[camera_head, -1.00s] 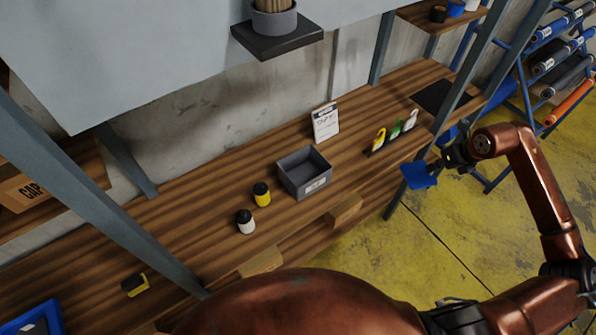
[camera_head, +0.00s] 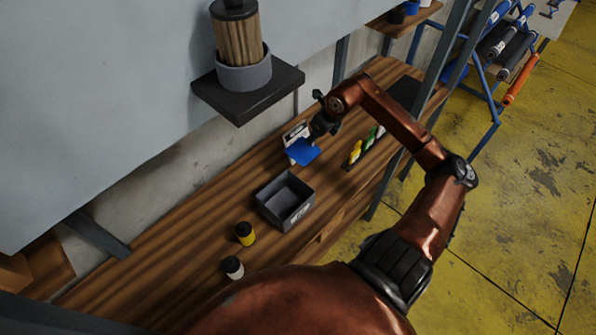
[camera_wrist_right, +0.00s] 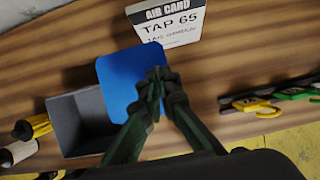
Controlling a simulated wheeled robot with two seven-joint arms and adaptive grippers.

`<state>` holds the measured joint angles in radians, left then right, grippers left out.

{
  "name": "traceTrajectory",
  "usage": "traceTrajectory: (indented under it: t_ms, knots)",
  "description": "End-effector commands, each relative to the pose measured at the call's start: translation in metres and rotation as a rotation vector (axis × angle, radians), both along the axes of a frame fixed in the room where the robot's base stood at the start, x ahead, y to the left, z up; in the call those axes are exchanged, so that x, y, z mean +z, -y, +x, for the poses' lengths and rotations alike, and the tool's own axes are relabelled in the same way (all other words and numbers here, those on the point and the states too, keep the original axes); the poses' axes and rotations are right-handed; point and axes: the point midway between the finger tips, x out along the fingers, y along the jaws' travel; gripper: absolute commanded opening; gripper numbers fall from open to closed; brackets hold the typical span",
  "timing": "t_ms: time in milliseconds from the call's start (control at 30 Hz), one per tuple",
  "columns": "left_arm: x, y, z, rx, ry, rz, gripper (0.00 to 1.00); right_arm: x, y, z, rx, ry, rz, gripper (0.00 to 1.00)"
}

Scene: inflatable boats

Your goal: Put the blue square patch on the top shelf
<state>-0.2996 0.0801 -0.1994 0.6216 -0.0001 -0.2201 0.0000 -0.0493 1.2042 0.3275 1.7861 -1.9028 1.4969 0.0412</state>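The blue square patch (camera_head: 302,152) is held by my right gripper (camera_head: 314,138), above the wooden bench near the small printed card. In the right wrist view the patch (camera_wrist_right: 128,75) lies between the closed fingertips (camera_wrist_right: 155,82) and hides part of the grey bin. Another wooden shelf (camera_head: 400,18) with small containers is at the top right. My left gripper is not in view.
A dark rack with coloured-handled tools (camera_head: 362,152) sits to the right. Steel posts (camera_head: 405,150) stand at the bench front.

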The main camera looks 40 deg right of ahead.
Motion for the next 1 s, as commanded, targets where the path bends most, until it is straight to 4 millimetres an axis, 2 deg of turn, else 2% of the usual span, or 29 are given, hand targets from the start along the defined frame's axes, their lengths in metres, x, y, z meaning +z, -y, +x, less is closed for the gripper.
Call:
traceTrajectory:
  t_ms: [200,400,667,900,1000]
  knots:
    - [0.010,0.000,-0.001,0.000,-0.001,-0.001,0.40,-0.057,-0.002,-0.001,-0.002,-0.003,0.006,0.00]
    - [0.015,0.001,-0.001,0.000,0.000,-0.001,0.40,-0.100,-0.001,-0.001,-0.001,-0.002,0.005,0.00]
    - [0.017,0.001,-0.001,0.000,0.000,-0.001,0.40,-0.122,0.000,-0.001,0.000,-0.002,0.000,0.00]
    - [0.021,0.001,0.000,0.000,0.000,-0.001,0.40,-0.152,-0.001,-0.001,-0.002,-0.002,0.003,0.00]
    - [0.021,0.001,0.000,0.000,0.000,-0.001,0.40,-0.157,0.000,0.000,0.001,-0.001,0.000,0.00]
